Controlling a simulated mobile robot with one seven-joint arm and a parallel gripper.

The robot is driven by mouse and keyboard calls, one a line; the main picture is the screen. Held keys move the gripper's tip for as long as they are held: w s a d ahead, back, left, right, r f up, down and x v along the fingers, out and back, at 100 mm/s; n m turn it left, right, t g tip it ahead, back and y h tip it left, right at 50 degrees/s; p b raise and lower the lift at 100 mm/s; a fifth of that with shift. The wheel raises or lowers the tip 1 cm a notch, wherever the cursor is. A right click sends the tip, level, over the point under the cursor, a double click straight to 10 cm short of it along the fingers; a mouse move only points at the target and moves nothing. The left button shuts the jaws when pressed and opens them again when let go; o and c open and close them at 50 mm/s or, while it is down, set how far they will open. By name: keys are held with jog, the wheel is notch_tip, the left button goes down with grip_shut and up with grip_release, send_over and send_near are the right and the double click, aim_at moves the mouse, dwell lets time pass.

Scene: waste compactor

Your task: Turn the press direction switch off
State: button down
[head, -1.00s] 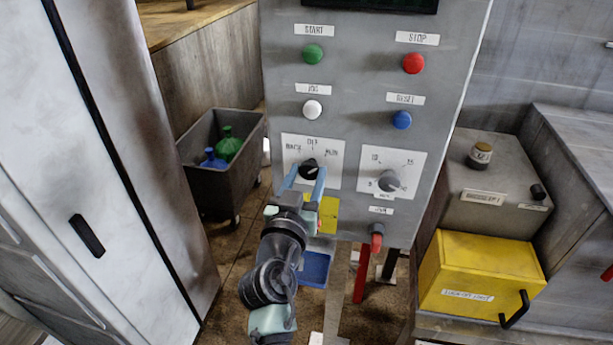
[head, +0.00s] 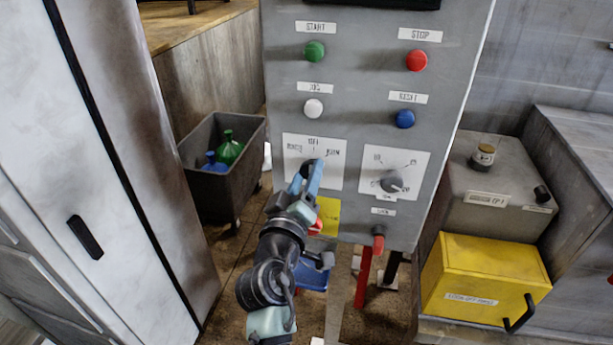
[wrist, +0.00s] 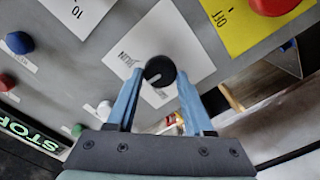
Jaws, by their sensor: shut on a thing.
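The direction switch is a round black knob (head: 312,165) on a white plate (head: 334,178) at the lower left of the grey control panel. The plate has an OFF mark at top centre and a mark on each side. My gripper (head: 309,177) has its blue fingers around the knob, which they mostly hide in the head view. In the wrist view the knob (wrist: 160,71) sits between the fingertips (wrist: 159,78) and shows a pale pointer line. My gripper is shut on the knob. I cannot tell for sure which mark the pointer faces.
A second grey dial (head: 392,181) is to the right. Green (head: 314,51), red (head: 417,60), white (head: 313,108) and blue (head: 404,118) buttons are above. A red knob (head: 378,240) is low right. A dark bin (head: 215,190) stands left, a yellow box (head: 480,278) right.

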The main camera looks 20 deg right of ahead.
jog(key=shift+n, duration=0.5)
jog(key=shift+c, duration=1.5)
grip_release()
jog(key=b+v, duration=0.4)
jog(key=v, duration=0.9)
